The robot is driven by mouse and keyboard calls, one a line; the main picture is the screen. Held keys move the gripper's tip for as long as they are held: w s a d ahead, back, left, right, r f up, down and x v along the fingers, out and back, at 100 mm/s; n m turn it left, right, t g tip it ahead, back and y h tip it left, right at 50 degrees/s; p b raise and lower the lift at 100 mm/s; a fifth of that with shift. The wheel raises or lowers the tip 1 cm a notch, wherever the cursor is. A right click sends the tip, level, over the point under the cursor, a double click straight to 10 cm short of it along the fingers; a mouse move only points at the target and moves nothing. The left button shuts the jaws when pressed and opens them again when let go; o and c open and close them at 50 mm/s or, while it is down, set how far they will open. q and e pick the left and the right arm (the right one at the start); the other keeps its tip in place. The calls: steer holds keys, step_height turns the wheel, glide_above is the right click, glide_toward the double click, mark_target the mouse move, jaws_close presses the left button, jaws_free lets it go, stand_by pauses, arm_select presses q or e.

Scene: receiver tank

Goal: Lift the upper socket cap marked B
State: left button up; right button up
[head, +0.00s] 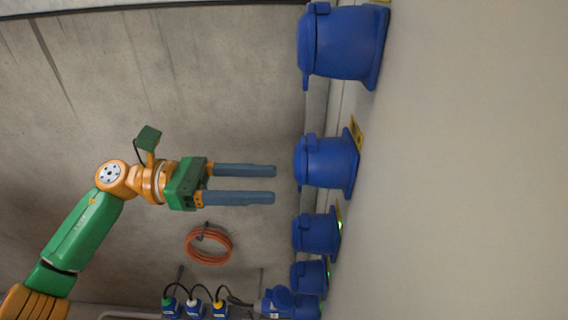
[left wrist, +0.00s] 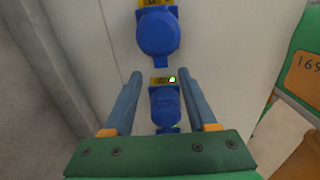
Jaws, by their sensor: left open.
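Blue sockets with closed caps stand in a row on the pale wall. In the head view these include a large one (head: 343,42) at the top, one (head: 327,162) below it and a smaller one (head: 317,233) further down. Yellow labels sit beside them, but I cannot read which is B. My left gripper (head: 274,184) is open and empty, its fingers pointing right at the row, apart from it. In the left wrist view, one capped socket (left wrist: 158,34) is beyond the fingertips (left wrist: 162,76) and another (left wrist: 166,106) shows between the fingers. My right gripper is out of view.
An orange hose coil (head: 208,245) hangs on the concrete wall. Several cabled blue plugs or connectors (head: 195,308) are at the bottom, and a cable runs to a blue connector (head: 278,299) near the row. Green lights glow beside two sockets. Space around the gripper is clear.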

mark_target(299, 167)
arm_select(q)
steer(key=d+p, duration=0.1)
steer(key=d, duration=0.3)
steer(key=shift+d+p, duration=0.35)
steer(key=shift+d, duration=0.05)
steer(key=shift+s, duration=0.1)
steer(key=c, duration=0.6)
jaws_close()
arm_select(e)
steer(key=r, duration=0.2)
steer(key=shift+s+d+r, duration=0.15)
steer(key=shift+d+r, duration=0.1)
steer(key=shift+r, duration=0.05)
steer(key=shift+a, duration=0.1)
